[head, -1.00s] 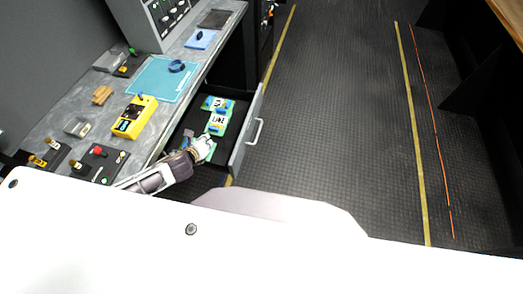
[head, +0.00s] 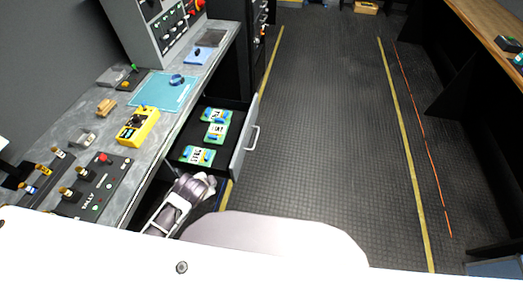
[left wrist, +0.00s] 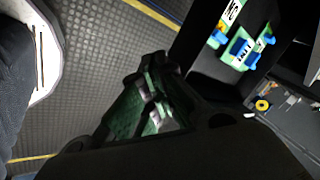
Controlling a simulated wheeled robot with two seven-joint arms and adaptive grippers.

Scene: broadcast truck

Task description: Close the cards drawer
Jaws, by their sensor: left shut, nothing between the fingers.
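The cards drawer (head: 240,148) is pulled open from under the left counter, with its grey front panel and bar handle (head: 252,138) facing the aisle. Green, blue and white cards (head: 197,154) lie on its dark floor. Cards also show in the left wrist view (left wrist: 243,48). My left arm comes in just on the near side of the drawer. In the left wrist view my left gripper (left wrist: 155,68) is shut and empty, beside the drawer and apart from the cards. Its fingertips are not clear in the head view. My right gripper is out of view.
The counter (head: 60,130) carries a yellow box (head: 138,125), a teal mat (head: 165,90) and several switch panels. A dark rack stands beyond the drawer. The ribbed aisle floor (head: 320,130) right of the drawer is clear. A wooden-topped bench (head: 470,30) lines the right side.

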